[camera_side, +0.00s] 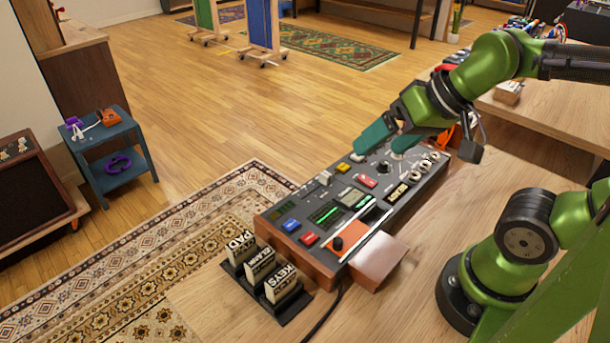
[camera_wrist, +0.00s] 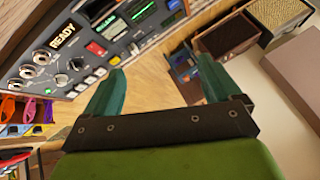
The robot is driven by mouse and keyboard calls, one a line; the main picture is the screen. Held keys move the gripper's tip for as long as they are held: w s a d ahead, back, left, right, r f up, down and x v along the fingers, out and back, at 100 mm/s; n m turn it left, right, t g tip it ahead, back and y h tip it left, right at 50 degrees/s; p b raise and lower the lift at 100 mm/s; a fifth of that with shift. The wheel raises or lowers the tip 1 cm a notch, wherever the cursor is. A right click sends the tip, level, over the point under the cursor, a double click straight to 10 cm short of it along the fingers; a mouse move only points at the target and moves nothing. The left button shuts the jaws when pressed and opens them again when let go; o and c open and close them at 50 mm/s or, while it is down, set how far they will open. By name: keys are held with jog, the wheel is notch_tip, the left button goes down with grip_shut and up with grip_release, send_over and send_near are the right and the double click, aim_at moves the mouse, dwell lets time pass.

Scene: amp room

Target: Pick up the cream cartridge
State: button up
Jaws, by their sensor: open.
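Three cartridges in cream and black stand upright in a black rack (camera_side: 275,312) at the front left of the console, lettered PAD (camera_side: 241,245), one I read as CLANK (camera_side: 260,264), and KEYS (camera_side: 281,284). I cannot tell which one is the cream cartridge. My gripper (camera_side: 380,148) is open, its teal fingers apart above the far part of the console (camera_side: 318,265), well away from the rack. In the wrist view, my gripper (camera_wrist: 159,66) has nothing between its fingers, and the rack is not visible there.
The console carries buttons, knobs and a READY display (camera_side: 397,193). A brownish block (camera_side: 378,261) sits against its near side. A dark cable (camera_side: 323,318) runs along the wooden table near the rack. A blue side table (camera_side: 118,170) stands on the floor at left.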

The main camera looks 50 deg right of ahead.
jog(key=w+a+f+n+g, duration=0.1)
jog(key=w+a+n+g, duration=0.1)
jog(key=a, duration=0.4)
jog(key=w+a+f+n+g, duration=0.1)
jog(key=a+f+n+g, duration=0.1)
jog(key=a, duration=0.3)
jog(key=g+h, duration=0.2)
jog(key=g, duration=0.1)
send_over(280, 275)
notch_tip(280, 275, down, 11)
jog(key=shift+s+d+f, duration=0.1)
jog(key=shift+d+f, duration=0.05)
jog(key=shift+f, duration=2.95)
jog(key=c, duration=1.1)
